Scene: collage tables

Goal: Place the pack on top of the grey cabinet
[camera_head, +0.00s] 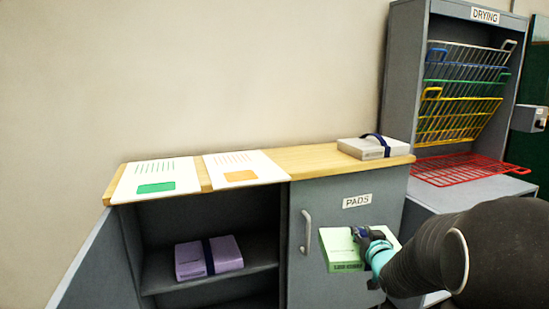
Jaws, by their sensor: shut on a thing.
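The grey cabinet (345,223) has a wooden top (300,160), a shut right door labelled PADS, and an open left compartment. My gripper (362,240) is shut on a pale green pack (342,254) with small print on its front edge. It holds the pack in front of the PADS door, below the level of the wooden top. My gripper and arm cover the pack's right part. A purple pack (195,262) with a dark strap lies on the shelf inside the open compartment. A pale grey pack (360,149) with a dark blue strap lies on the top's right end.
Two white sheets, one with a green patch (155,187) and one with an orange patch (241,175), cover the top's left part. Bare wood lies between them and the grey pack. A door handle (306,232) sticks out. A DRYING rack (462,90) with coloured wire shelves, the red one lowered, stands right.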

